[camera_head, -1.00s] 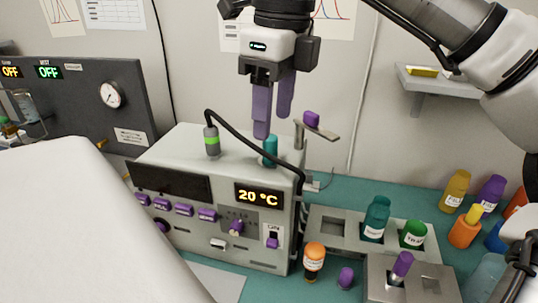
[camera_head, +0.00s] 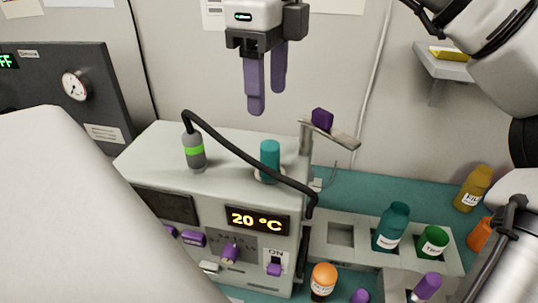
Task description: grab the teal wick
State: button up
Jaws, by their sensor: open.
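The teal wick (camera_head: 270,159) is a small upright teal cylinder on top of the grey machine (camera_head: 226,150), near its right end. A black cable runs past its front from a grey probe with a green band (camera_head: 194,150). My gripper (camera_head: 266,92) has two purple fingers pointing down. It hangs above the wick, apart from it, with its fingers spread and nothing between them.
A metal post with an arm and purple knob (camera_head: 321,119) stands just right of the wick. A holder at the right front carries a teal bottle (camera_head: 391,227) and a green-capped jar (camera_head: 432,242). An orange-capped bottle (camera_head: 323,281) stands in front. A shelf (camera_head: 446,62) is on the wall.

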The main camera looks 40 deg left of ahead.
aim_at(270, 143)
notch_tip(270, 143, down, 6)
jog(key=shift+b, duration=0.8)
jog(key=shift+d+f+p, duration=0.15)
jog(key=shift+f+p, duration=0.4)
jog(key=shift+f, duration=2.4)
jog(key=c, duration=1.1)
jog(key=shift+r, duration=0.1)
notch_tip(270, 143, up, 9)
jog(key=shift+f, duration=0.2)
notch_tip(270, 143, up, 11)
jog(key=p, duration=0.9)
jog(key=shift+r+p, duration=0.15)
jog(key=shift+p, duration=0.25)
